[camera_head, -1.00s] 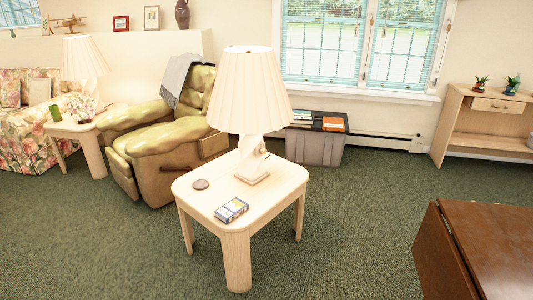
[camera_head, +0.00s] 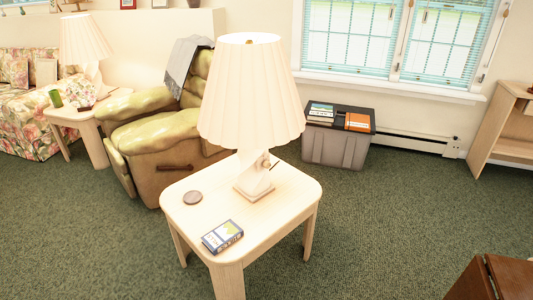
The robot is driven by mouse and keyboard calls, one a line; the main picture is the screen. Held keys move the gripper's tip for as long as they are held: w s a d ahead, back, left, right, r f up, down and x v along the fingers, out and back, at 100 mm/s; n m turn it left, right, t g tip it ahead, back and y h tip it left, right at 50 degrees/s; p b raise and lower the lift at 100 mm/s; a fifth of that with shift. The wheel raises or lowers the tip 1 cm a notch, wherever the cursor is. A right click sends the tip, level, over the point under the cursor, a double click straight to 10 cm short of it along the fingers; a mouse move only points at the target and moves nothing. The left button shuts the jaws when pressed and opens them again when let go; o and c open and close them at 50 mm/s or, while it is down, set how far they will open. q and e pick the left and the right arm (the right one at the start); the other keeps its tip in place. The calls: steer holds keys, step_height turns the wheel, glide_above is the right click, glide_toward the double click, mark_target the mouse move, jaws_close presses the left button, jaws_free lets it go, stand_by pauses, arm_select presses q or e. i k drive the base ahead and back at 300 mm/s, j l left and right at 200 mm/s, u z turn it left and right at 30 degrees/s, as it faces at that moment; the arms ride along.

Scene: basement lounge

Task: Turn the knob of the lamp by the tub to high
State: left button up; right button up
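A table lamp with a pleated cream shade (camera_head: 251,95) and a pale twisted base (camera_head: 254,177) stands upright on a light wooden side table (camera_head: 285,208). A small knob-like part (camera_head: 264,160) shows on the right of the lamp base, just under the shade; its setting is too small to tell. A grey tub (camera_head: 336,146) with a dark lid stands on the floor behind and to the right of this lamp. A second lamp (camera_head: 84,42) stands on another side table at the far left. Neither of my grippers is in view.
A small box (camera_head: 222,236) and a round coaster (camera_head: 193,197) lie on the near table. A green-gold armchair (camera_head: 165,130) stands behind it. A brown wooden table (camera_head: 500,280) is at the lower right. Green carpet (camera_head: 390,225) is clear right of the side table.

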mark_target(266, 164)
steer(key=i+l+u, duration=0.2)
steer(key=i+l, duration=0.2)
steer(key=i+l+u, duration=0.15)
steer(key=i+l, duration=0.25)
steer(key=i+l+u, duration=0.2)
steer(key=i+l, duration=0.15)
steer(key=l, duration=0.2)
steer(key=i+l+u, duration=0.1)
steer(key=l, duration=0.3)
steer(key=i+l+u, duration=0.1)
steer(key=l, duration=0.3)
steer(key=i+l+u, duration=0.15)
steer(key=l, duration=0.3)
steer(key=i+l+u, duration=0.1)
steer(key=l, duration=0.35)
steer(key=i+l+u, duration=0.1)
steer(key=l, duration=0.35)
steer(key=l+u, duration=0.2)
steer(key=l, duration=1.35)
